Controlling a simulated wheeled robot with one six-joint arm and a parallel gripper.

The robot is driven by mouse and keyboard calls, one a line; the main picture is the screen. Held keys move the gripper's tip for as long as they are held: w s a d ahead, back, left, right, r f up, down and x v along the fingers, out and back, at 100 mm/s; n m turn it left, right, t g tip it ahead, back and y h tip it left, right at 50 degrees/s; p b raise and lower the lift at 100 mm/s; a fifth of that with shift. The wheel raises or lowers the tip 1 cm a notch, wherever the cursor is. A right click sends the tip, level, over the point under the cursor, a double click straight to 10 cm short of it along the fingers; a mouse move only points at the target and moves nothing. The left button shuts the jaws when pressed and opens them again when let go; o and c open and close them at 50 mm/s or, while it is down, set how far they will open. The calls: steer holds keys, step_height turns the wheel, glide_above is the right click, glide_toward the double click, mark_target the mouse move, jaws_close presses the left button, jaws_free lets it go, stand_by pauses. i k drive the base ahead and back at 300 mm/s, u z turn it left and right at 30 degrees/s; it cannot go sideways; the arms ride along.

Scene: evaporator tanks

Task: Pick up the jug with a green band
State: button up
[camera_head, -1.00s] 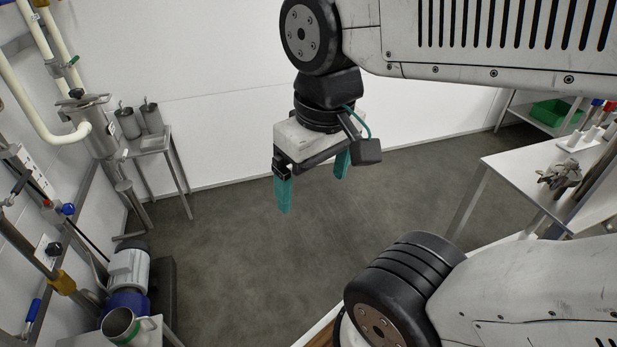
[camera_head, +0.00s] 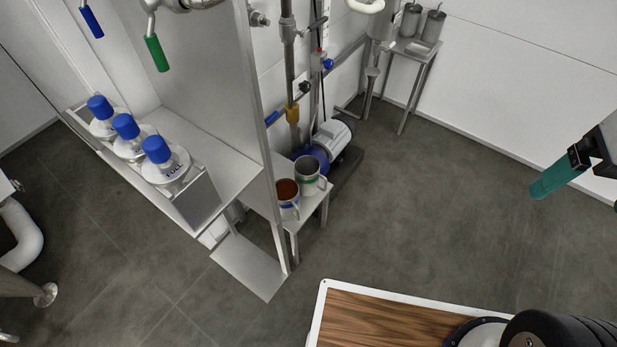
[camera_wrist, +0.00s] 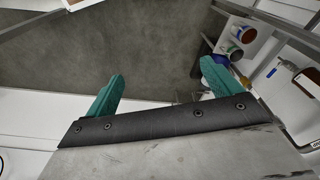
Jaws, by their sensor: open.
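The jug with a green band (camera_head: 308,176) is a grey metal jug standing upright on a small metal table (camera_head: 313,205), in the middle of the head view. It stands beside a second jug with a blue band (camera_head: 287,197) that has reddish-brown contents. In the wrist view the green-banded jug (camera_wrist: 236,53) shows small at the upper right, near the other jug (camera_wrist: 243,34). My gripper (camera_wrist: 160,85) is open and empty, well apart from both jugs.
A blue and grey pump motor (camera_head: 328,143) sits right behind the jugs. A tall metal panel (camera_head: 262,120) rises close at their left. Several blue-capped bottles (camera_head: 165,160) stand on a shelf at left. The floor between jugs and gripper is clear.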

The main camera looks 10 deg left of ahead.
mark_target(307, 168)
steer(key=z, duration=0.8)
steer(key=i, duration=0.4)
steer(key=u, duration=2.4)
